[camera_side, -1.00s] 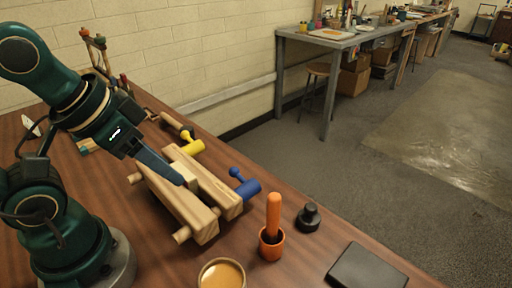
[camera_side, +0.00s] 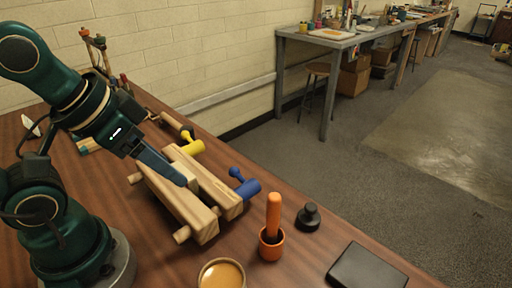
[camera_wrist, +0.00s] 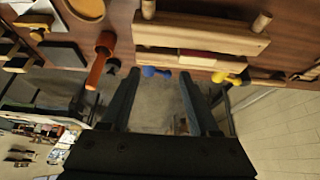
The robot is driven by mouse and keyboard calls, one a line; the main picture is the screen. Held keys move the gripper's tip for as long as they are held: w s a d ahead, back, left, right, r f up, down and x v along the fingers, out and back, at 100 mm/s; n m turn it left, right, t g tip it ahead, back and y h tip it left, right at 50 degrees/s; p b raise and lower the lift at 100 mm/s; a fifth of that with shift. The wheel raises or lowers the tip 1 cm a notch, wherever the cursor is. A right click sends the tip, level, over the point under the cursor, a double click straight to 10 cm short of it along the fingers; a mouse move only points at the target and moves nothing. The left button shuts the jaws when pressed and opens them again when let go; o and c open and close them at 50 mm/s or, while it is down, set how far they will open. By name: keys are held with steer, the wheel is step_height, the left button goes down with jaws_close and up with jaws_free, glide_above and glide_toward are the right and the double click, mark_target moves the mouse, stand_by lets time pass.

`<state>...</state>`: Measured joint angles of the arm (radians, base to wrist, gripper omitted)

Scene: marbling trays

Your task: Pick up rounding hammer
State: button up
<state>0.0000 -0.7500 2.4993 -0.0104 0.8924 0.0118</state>
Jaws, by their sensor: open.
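I cannot tell for certain which piece is the rounding hammer. A blue piece with a cylinder and a ball-ended stub (camera_side: 248,187) lies at the right side of the wooden press (camera_side: 180,205). It also shows between my fingertips in the wrist view (camera_wrist: 155,71). A similar yellow piece (camera_side: 194,147) is by the press's far end, and in the wrist view it is right of my fingers (camera_wrist: 230,77). A wooden handle with a dark end (camera_side: 171,120) lies behind it. My gripper (camera_side: 184,181) is open and empty, its fingers pointing down over the press.
An orange-handled tool stands in an orange cup (camera_side: 271,247). Nearby are a black knobbed weight (camera_side: 308,217), a round pot (camera_side: 221,275) and a black block (camera_side: 366,268). A tool rack (camera_side: 100,60) stands at the back left. The table's edge runs close beyond the blue piece.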

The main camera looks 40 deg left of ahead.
steer(key=w+r+n+t+h, duration=0.1)
steer(key=w+r+n+h, duration=0.15)
steer(key=w+r, duration=0.4)
steer(key=w+a+f+n, duration=0.1)
steer(key=w+a+n, duration=0.2)
steer(key=w, duration=0.4)
steer(key=n+y, duration=0.3)
steer(key=n, duration=0.8)
glide_above(177, 125)
steer(key=d, duration=0.3)
step_height(177, 125, down, 12)
steer(key=shift+d+r, duration=0.15)
steer(key=shift+n, duration=0.75)
steer(key=s+a+f, duration=0.1)
steer(key=f, duration=0.1)
steer(key=s+a+f, duration=0.2)
steer(key=shift+a, duration=0.1)
steer(key=shift+x, duration=2.4)
